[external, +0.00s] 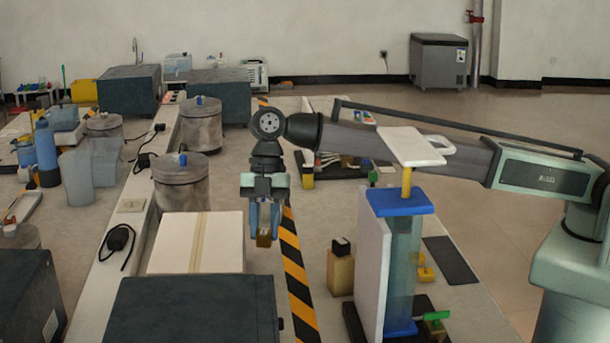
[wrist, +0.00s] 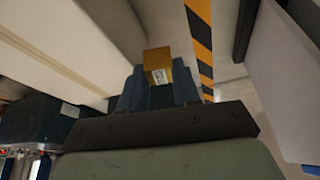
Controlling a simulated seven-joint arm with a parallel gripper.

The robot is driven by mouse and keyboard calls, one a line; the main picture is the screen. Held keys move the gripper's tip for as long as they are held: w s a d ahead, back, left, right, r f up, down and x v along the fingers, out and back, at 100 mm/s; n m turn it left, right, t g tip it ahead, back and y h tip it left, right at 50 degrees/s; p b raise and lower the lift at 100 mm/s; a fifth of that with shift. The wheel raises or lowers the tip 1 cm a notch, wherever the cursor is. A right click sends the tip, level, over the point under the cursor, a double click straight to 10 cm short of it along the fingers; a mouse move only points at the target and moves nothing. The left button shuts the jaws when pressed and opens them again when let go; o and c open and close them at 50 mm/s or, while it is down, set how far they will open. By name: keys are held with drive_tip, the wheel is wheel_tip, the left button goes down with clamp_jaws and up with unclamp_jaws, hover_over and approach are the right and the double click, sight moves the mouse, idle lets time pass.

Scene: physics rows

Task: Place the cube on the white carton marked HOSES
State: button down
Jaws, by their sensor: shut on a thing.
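My gripper (external: 264,228) points down and is shut on a small golden-brown cube (external: 264,241), held between its fingertips. In the wrist view the cube (wrist: 158,66) shows a small pale label and sits between the fingers of my gripper (wrist: 159,88). A white carton (external: 175,240) with a tan tape strip lies to the left of the gripper in the external view. The cube appears beside the carton's right edge, not over its top. I cannot read any HOSES marking. A pale box surface (wrist: 65,45), likely the carton, fills the left of the wrist view.
A dark box (external: 195,310) stands in front of the carton, and a metal canister (external: 180,185) behind it. Yellow-black tape (external: 292,265) runs along the table to the right. Farther right are a tan block (external: 341,273) with a dark top and a tall white panel (external: 371,270).

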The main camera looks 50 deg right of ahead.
wheel_tip(320, 180, up, 7)
hover_over(196, 242)
drive_tip(key=s+d, duration=0.3)
drive_tip(key=d, duration=0.1)
drive_tip(key=shift+w+a+r+m, duration=0.75)
drive_tip(key=shift+w+a+m, duration=0.4)
drive_tip(key=shift+w, duration=0.65)
drive_tip(key=shift+t, duration=0.4)
drive_tip(key=shift+f, duration=4.65)
drive_tip(key=shift+f, duration=0.1)
drive_tip(key=c, duration=0.8)
unclamp_jaws()
drive_tip(key=v, duration=1.2)
drive_tip(key=shift+d, duration=0.15)
